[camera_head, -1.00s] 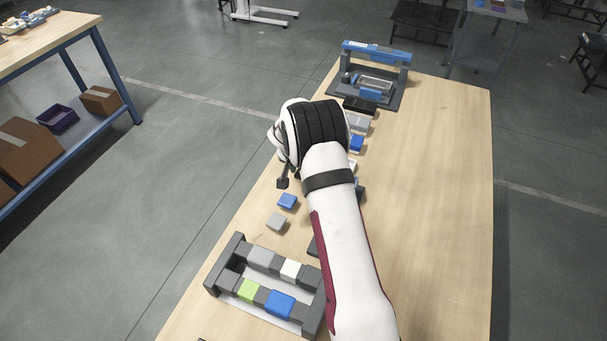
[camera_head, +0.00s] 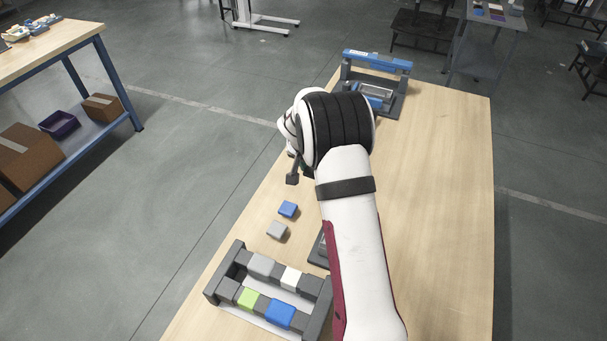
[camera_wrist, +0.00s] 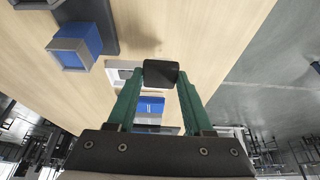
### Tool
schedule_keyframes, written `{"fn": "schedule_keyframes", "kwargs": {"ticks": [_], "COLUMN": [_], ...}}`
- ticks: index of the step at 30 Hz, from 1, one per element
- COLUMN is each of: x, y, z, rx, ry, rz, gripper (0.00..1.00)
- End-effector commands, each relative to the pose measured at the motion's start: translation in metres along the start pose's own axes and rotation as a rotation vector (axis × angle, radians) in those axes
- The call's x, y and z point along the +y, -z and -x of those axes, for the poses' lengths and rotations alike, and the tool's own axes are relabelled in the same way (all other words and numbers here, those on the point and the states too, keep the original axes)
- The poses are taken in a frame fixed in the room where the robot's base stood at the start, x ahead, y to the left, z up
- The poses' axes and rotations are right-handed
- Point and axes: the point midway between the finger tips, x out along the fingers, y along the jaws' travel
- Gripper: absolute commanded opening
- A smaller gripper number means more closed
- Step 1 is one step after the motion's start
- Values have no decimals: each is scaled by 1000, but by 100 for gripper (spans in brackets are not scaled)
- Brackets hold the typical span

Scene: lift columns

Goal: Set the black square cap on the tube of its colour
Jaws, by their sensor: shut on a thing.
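The black square cap (camera_wrist: 161,72) is between the green fingertips of my gripper (camera_wrist: 161,80) in the wrist view, and the fingers are shut on it. It is held above the wooden table. In the head view my arm hides most of the gripper; a small dark piece (camera_head: 292,178) shows at its left, too small to tell whether it is the cap or a fingertip. A blue-topped block (camera_wrist: 150,106) and a pale grey piece (camera_wrist: 120,72) lie beyond the fingers in the wrist view. I cannot make out a black tube in the current frames.
A rack (camera_head: 237,245) with grey, white, green and blue blocks stands at the near left. A blue cap (camera_head: 288,209) and a grey cap (camera_head: 277,230) lie beyond it. A blue-barred frame (camera_head: 378,58) stands at the far end. The table's right side is clear.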

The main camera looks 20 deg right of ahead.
Motion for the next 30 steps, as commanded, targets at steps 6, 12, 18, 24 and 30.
{"fn": "schedule_keyframes", "kwargs": {"ticks": [6,12,18,24,30], "x": [54,86,102,113,114], "y": [15,22,-11,-48,-60], "z": [29,48,85,110,92], "rx": [2,1,2,1,-3], "ry": [0,0,8,16,15], "rz": [-5,-3,15,30,31], "gripper": [0,0,0,0,0]}}
